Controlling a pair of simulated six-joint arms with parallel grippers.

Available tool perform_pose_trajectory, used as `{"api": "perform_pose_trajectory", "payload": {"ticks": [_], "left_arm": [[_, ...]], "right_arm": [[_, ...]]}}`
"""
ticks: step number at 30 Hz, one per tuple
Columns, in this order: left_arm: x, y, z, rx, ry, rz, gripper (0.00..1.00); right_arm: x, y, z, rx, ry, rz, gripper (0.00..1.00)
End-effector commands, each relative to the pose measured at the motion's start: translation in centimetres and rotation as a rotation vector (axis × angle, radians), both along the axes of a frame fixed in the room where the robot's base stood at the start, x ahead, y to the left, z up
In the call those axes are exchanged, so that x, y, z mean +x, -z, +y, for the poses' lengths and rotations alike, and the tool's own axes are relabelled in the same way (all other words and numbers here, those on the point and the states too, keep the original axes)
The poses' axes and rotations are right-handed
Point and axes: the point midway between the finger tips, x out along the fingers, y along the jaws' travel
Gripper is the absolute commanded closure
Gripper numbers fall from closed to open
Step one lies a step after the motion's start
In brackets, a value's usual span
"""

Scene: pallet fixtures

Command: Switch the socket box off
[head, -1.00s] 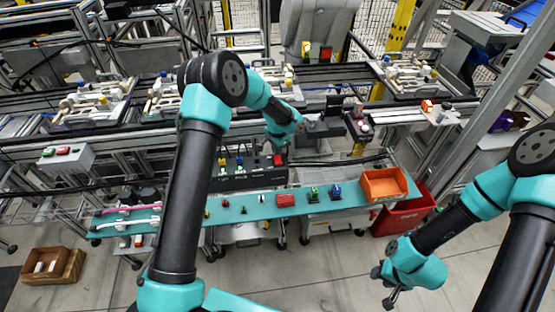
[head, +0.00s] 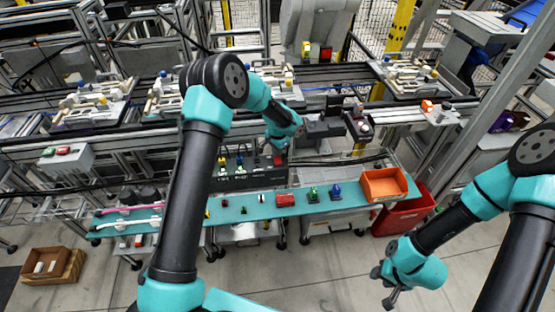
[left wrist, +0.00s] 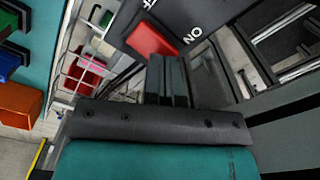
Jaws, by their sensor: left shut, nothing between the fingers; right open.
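The socket box (head: 235,184) is a long black box behind the teal shelf, with several plugs standing in its top. Its red switch (head: 278,160) is at the right end. The left wrist view shows the red switch (left wrist: 152,36) close up on the black socket box (left wrist: 205,48), beside white ON lettering. My left gripper (head: 281,153) is shut and empty, right at the switch. Its fingertips (left wrist: 160,60) overlap the switch's lower edge in the left wrist view; I cannot tell whether they touch it. My right gripper (head: 388,301) is open and empty, low at the right, far from the box.
The teal shelf (head: 320,206) in front holds a red block (head: 285,200), a green part (head: 312,194), a blue part (head: 336,191) and an orange bin (head: 384,185). A red crate (head: 405,214) stands below right. Conveyor rails with pallet fixtures run behind.

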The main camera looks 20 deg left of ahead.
Motion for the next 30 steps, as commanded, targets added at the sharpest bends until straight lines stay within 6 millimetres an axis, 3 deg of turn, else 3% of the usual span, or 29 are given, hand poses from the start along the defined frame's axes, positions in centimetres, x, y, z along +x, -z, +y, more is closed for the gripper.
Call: {"api": "perform_pose_trajectory", "payload": {"ticks": [30], "left_arm": [[0.0,1.2,0.0,0.0,-0.001,0.001,1.0]], "right_arm": [[0.0,0.0,0.0,0.0,0.0,0.0,0.57]]}}
